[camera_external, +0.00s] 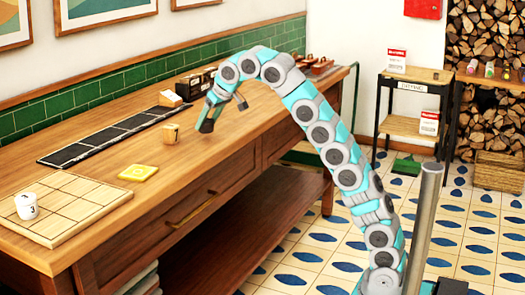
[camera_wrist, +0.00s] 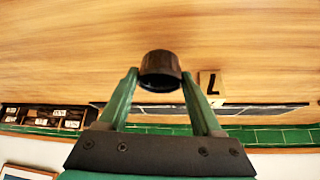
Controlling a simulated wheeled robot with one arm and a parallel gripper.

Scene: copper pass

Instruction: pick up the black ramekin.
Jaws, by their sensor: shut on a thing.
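The black ramekin (camera_wrist: 160,66) shows in the wrist view as a small dark round cup between the two green fingers. My gripper (camera_wrist: 160,76) is shut on it, with one finger against each side. In the external view my gripper (camera_external: 222,114) is over the far half of the wooden counter, with the arm bent down to it. I cannot clearly make out the ramekin there, nor tell whether it touches the counter.
A dark strip (camera_external: 105,138) runs along the counter (camera_external: 190,172). A yellow square (camera_external: 139,173), a wooden board (camera_external: 70,213) and a white numbered cup (camera_external: 27,206) lie to the left.

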